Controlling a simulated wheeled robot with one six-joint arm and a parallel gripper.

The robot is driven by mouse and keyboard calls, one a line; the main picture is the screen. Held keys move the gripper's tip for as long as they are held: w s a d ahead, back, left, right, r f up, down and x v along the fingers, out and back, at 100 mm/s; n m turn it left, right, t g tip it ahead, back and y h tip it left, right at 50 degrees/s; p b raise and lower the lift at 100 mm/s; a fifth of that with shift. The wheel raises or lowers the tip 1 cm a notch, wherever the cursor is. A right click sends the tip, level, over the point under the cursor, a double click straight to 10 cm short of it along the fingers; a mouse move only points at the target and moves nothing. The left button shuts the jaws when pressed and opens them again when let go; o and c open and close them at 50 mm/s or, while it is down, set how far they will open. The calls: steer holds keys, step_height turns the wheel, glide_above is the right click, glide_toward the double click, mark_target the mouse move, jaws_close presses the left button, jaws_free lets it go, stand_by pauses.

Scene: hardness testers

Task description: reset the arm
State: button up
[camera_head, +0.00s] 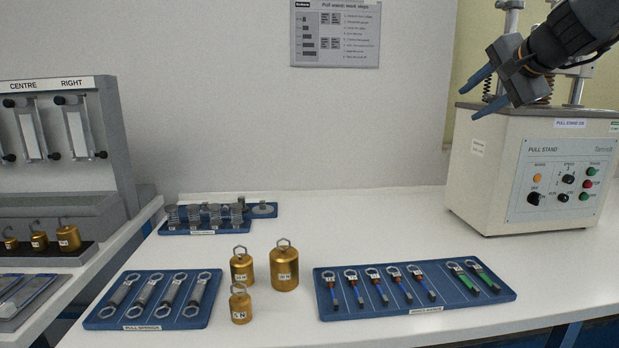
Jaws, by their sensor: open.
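My gripper (487,92) is at the upper right, with its two blue fingers apart and nothing between them. It points down and to the left, in the air in front of the upper part of the pull stand (490,190). My dark arm comes in from the top right corner. The stand is a cream box with a control panel of coloured buttons and black knobs. My arm hides part of the posts above the box.
On the white bench (350,220) are a blue tray of ringed tools (420,309), brass weights (284,268), a spring tray (137,326) and a tray of grey weights (192,231). A grey test rack (100,170) stands left.

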steer(key=s+a+f+n+g+y, duration=0.2)
steer(key=s+a+f+n+g, duration=0.3)
steer(key=a+f, duration=0.8)
steer(key=s+a+f+n+g, duration=0.1)
steer(key=s+a+f+n, duration=0.1)
steer(key=s+f, duration=0.3)
steer(key=s+a+f+n+g, duration=0.2)
steer(key=s+a+f, duration=0.2)
steer(key=s+f, duration=0.2)
steer(key=s+a+f+n+g+h, duration=0.1)
steer(key=s+a+f+n+g, duration=0.1)
steer(key=s+f, duration=0.4)
steer(key=shift+s+a, duration=0.5)
steer(key=shift+a, duration=0.3)
steer(key=s+f+n+g+h, duration=0.2)
steer(key=s+f+n, duration=0.3)
steer(key=s, duration=0.5)
steer(key=a+f+n+b, duration=0.2)
steer(key=a+f+b, duration=0.65)
steer(key=b, duration=0.25)
steer(key=d+r+m+p, duration=0.4)
steer(key=d+r+p, duration=0.8)
steer(key=p, duration=1.1)
steer(key=shift+d+r, duration=0.25)
steer(key=shift+r, duration=1)
